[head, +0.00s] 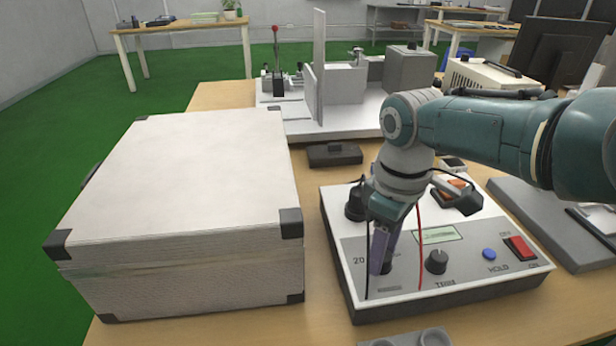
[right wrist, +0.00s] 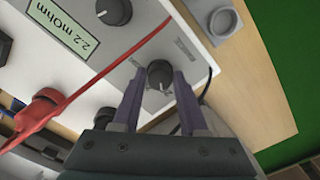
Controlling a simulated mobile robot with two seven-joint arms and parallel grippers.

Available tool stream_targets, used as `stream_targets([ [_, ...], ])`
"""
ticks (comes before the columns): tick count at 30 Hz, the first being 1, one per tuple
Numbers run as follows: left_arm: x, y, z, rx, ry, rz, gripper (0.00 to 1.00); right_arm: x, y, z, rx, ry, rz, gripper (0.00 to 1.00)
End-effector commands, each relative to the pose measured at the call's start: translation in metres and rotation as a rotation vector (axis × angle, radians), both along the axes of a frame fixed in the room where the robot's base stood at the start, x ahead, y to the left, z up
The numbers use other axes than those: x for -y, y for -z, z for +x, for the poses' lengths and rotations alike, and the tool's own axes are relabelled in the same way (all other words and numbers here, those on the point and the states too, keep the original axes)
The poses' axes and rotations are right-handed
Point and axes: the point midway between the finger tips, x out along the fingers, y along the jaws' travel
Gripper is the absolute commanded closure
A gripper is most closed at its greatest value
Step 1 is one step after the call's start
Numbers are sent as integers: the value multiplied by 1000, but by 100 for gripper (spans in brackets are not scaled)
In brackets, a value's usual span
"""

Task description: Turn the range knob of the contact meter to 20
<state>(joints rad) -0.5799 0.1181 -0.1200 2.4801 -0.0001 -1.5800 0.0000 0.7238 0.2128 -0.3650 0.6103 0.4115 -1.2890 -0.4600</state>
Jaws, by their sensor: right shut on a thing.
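The contact meter (head: 463,284) is a white and grey box on the table, with a small display (head: 436,235). In the right wrist view the display (right wrist: 80,26) reads 2.2 mOhm. My right gripper (head: 380,262) points down at the meter's front left and is shut on the black range knob (right wrist: 160,74). The fingers (right wrist: 158,84) grip the knob from both sides; its white mark points toward the wrist. A label 20 is printed left of the knob; the fingers mostly hide the knob in the head view. My left gripper is not in view.
A second black knob (head: 437,261), a blue HOLD button (head: 489,254) and a red switch (head: 520,247) sit to the right. Red and black leads run close to the gripper. A large white case (head: 195,190) stands left; a fixture (head: 340,85) stands behind.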

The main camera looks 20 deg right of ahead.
Motion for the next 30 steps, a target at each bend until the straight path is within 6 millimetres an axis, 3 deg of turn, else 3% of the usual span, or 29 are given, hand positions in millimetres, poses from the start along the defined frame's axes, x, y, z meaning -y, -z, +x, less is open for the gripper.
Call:
stream_targets([
  [21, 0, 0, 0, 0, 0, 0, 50, 0, 0, 0, 0, -79, -1, 100],
  [22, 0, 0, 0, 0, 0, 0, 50, 0, 0, 0, 0, -79, -1, 57],
  [30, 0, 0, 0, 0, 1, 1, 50, 0, 0, 0, 0, -78, 0, 28],
])
